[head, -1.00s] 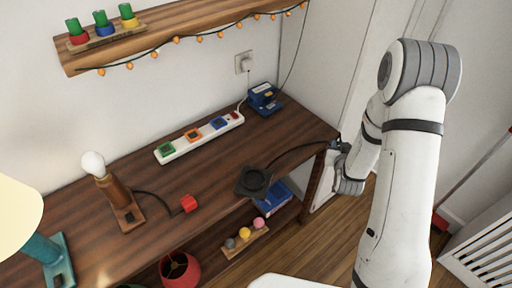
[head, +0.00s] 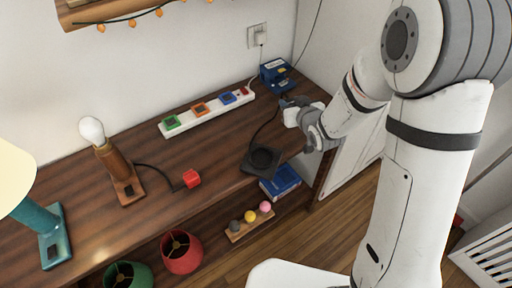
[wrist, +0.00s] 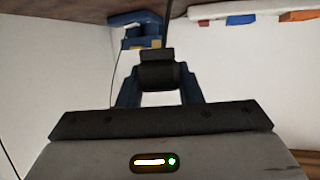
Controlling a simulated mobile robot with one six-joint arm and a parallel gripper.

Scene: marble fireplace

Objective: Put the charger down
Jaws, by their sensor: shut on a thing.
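My gripper (head: 288,104) is over the back right of the wooden desk (head: 215,165), just in front of a blue device. In the wrist view, its blue fingers (wrist: 160,88) are shut on a small black block (wrist: 159,72) with a dark cord, which I take to be the charger's plug. A black square pad with a round recess (head: 262,160) lies at the desk's front edge, and a black cord runs from it to my gripper. The head view does not show clearly whether the plug touches the desk.
A white power strip (head: 187,119) with coloured plugs lies along the wall, left of the blue device (head: 276,75). A wall socket (head: 257,36) is above. The desk between red block and pad is clear.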

